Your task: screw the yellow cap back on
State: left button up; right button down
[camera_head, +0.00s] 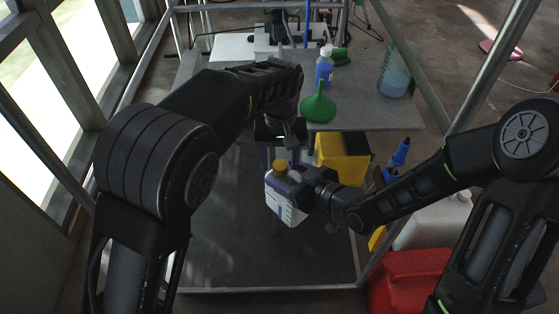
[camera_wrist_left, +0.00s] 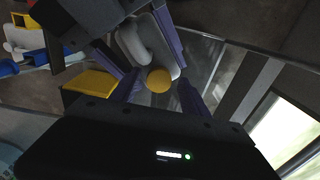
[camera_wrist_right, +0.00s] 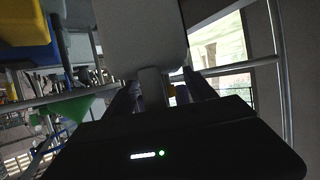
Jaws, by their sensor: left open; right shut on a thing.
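A white jug (camera_head: 284,207) with a printed label is held up over the grey lower surface, slightly tilted. The yellow cap (camera_head: 280,164) sits at its top; I cannot tell how tightly it is seated. My right gripper (camera_head: 303,188) is shut on the jug's handle (camera_wrist_right: 152,84) from the right. My left gripper (camera_wrist_left: 160,92) is open, its purple fingers on either side of the yellow cap (camera_wrist_left: 159,80), with the jug (camera_wrist_left: 150,42) beyond. Gaps show between cap and fingers. In the right wrist view the jug (camera_wrist_right: 143,38) fills the top middle.
A green funnel (camera_head: 318,107), a blue bottle (camera_head: 324,69) and a beaker of blue liquid (camera_head: 394,76) stand on the grey bench (camera_head: 358,115). A yellow container (camera_head: 343,158) is behind the jug. A red can (camera_head: 411,278) is at lower right. Metal posts frame the space.

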pick_arm(q)
notch_tip(320, 180, up, 12)
jog(key=shift+f, duration=0.25)
dwell(0.5)
jog(key=w+a+f, duration=0.1)
jog(key=a+f, duration=0.7)
jog(key=f, duration=0.3)
jog(key=s+a+f+g+h, duration=0.1)
jog(key=s+a+f, duration=0.15)
jog(key=f, duration=0.65)
jog(key=s+a+f, duration=0.2)
jog(key=s+f, duration=0.1)
jog(key=f, duration=0.5)
jog(key=s+d+f+n+h, duration=0.1)
jog(key=s+f, duration=0.4)
jog(key=s, duration=0.4)
jog(key=s+d+f+n+t+h, duration=0.1)
jog(key=s+f+h, duration=0.1)
jog(key=s+f, duration=0.4)
jog(key=s, duration=0.4)
jog(key=shift+s+d+f+t, duration=0.15)
jog(key=shift+s+f+t, duration=0.1)
jog(key=shift+t, duration=0.05)
